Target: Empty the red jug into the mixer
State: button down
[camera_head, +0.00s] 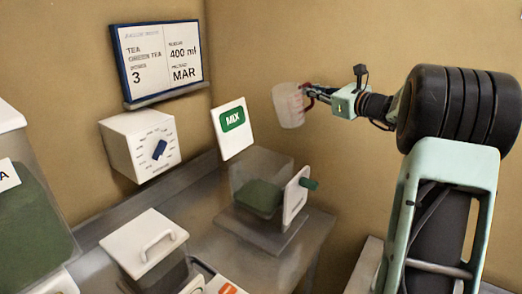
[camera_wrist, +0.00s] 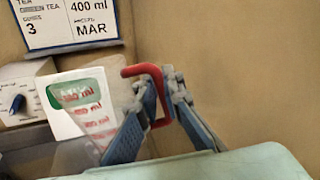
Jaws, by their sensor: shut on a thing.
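The red jug (camera_head: 288,106) is a see-through measuring jug with a red handle. It hangs in the air, roughly upright with a slight tilt, above and a little right of the mixer in the head view. My gripper (camera_head: 311,93) is shut on its red handle, which shows between the fingers in the wrist view (camera_wrist: 146,70). Red markings show on the jug's clear wall there. I cannot tell what is inside the jug.
A blue-framed board (camera_head: 158,60) reads green tea, 3, 400 ml, MAR. A white dial box (camera_head: 140,145) hangs below it. A white-lidded bin (camera_head: 145,243) and a large clear bin of green matter (camera_head: 35,210) stand left. Plain wall lies behind the jug.

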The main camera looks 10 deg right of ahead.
jog(key=shift+f, duration=0.1)
jog(key=s+m, duration=0.1)
jog(key=s+r+m, duration=0.1)
jog(key=s, duration=0.3)
jog(key=shift+r+m+t+p, duration=0.3)
jog(key=shift+m+p, duration=0.1)
dwell(1.1)
